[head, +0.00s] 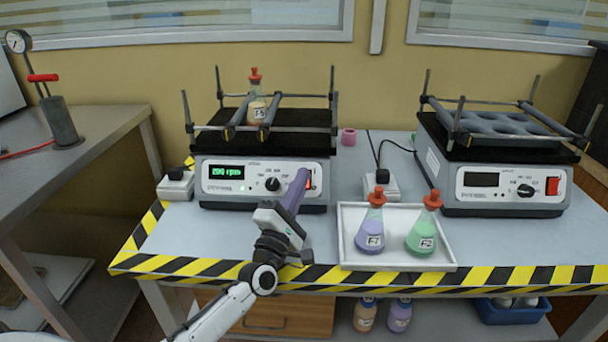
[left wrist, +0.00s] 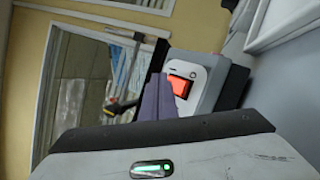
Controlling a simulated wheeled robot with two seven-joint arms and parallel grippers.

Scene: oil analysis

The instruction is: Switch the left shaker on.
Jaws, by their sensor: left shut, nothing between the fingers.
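The left shaker (head: 215,190) stands on the table with its green display lit and reading 200 rpm. Its red switch (head: 309,181) is at the right end of the front panel, partly hidden by my gripper; it shows clearly in the left wrist view (left wrist: 179,87). My left gripper (head: 300,178) is shut and empty, its purple fingers right at the switch. In the left wrist view the fingers (left wrist: 157,97) are just beside the switch; I cannot tell whether they touch it. A flask with a red stopper (head: 257,105) stands on the shaker's platform. My right gripper is not in view.
The right shaker (head: 500,205) has a dark display and a red switch. A white tray (head: 345,262) holds a purple flask (head: 371,235) and a green flask (head: 422,235), close to the right of my left gripper. Power sockets (head: 176,187) sit beside the shakers.

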